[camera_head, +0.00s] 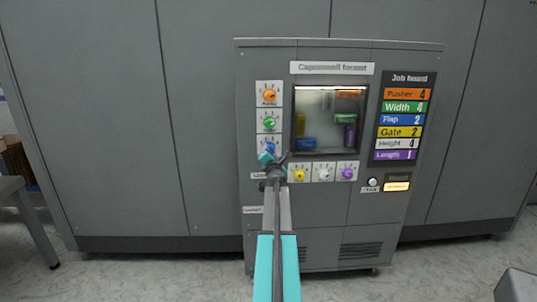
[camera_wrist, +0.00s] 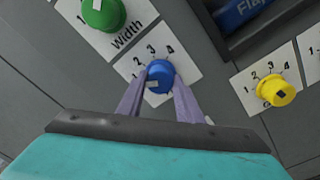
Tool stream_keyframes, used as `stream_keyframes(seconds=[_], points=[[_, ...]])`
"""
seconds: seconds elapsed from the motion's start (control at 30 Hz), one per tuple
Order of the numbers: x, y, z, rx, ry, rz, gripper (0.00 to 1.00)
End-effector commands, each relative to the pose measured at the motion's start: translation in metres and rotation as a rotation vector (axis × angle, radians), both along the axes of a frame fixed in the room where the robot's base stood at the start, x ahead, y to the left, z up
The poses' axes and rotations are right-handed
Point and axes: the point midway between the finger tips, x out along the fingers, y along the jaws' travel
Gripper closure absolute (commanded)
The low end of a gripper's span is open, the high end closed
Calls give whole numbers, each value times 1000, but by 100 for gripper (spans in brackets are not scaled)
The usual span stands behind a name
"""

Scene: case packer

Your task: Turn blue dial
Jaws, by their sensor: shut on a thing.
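The blue dial (camera_wrist: 160,74) sits on a white plate (camera_wrist: 181,58) with printed numbers, of which 2, 3 and 4 are readable in the wrist view. My gripper (camera_wrist: 160,90) reaches it from below in that view, with one finger on each side, and is shut on the dial. A job board (camera_head: 404,116) on the right lists Flap 2 on a blue row. The dial's own label is hidden.
A green dial (camera_wrist: 104,12) labelled Width is at upper left and a yellow dial (camera_wrist: 276,91) at right. An orange dial (camera_head: 268,96), white dial (camera_head: 323,174) and purple dial (camera_head: 347,173) surround the window (camera_head: 326,120). A round button (camera_head: 373,182) is at lower right.

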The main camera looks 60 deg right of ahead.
Motion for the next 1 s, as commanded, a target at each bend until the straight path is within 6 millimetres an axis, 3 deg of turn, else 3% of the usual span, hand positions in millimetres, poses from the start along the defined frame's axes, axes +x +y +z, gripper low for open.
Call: stream_keyframes(seconds=[1.0], points=[[0, -3, 5, 365, -516, -4, 90]])
